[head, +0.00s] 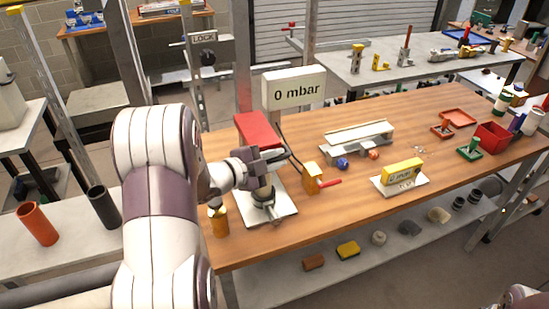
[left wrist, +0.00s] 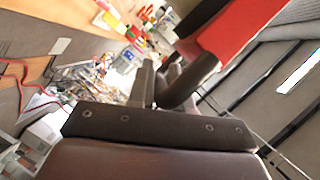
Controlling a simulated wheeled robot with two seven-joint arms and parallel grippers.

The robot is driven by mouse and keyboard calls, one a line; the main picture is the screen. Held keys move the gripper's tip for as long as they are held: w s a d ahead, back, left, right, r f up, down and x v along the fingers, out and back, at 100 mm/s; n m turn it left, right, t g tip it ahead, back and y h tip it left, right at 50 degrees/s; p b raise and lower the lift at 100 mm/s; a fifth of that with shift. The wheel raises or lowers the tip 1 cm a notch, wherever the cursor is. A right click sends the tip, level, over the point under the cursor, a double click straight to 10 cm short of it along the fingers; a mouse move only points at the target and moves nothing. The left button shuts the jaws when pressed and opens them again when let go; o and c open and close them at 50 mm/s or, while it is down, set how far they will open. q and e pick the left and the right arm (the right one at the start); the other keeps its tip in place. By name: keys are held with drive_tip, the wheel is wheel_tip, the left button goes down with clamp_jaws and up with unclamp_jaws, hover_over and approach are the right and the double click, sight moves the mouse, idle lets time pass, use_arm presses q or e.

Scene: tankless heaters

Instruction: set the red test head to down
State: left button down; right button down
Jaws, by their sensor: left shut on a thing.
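The red test head (head: 258,131) is a red block above a white base plate (head: 284,208) at the left end of the wooden bench. It looks raised and tilted. My left gripper (head: 264,160) is at its front lower edge. In the left wrist view the red test head (left wrist: 235,32) fills the top right, and a dark bar (left wrist: 190,82) runs down from it to the fingers. My left gripper (left wrist: 160,88) is shut on this dark bar of the head. The fingers partly hide the grip. My right gripper does not show.
A "0 mbar" sign (head: 295,89) stands behind the head. An orange valve block with a red lever (head: 313,178) is just right of the plate. A brass cylinder (head: 218,221) stands at the left edge. A yellow display (head: 402,171) and a grey fixture (head: 357,139) stand farther right.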

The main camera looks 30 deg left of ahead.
use_arm(q)
drive_tip(key=c, duration=1.1)
unclamp_jaws()
drive_tip(key=shift+f, duration=0.1)
drive_tip(key=b+v, duration=0.1)
drive_tip(key=v, duration=1.1)
drive_tip(key=shift+s+a, duration=0.1)
drive_tip(key=shift+s, duration=0.25)
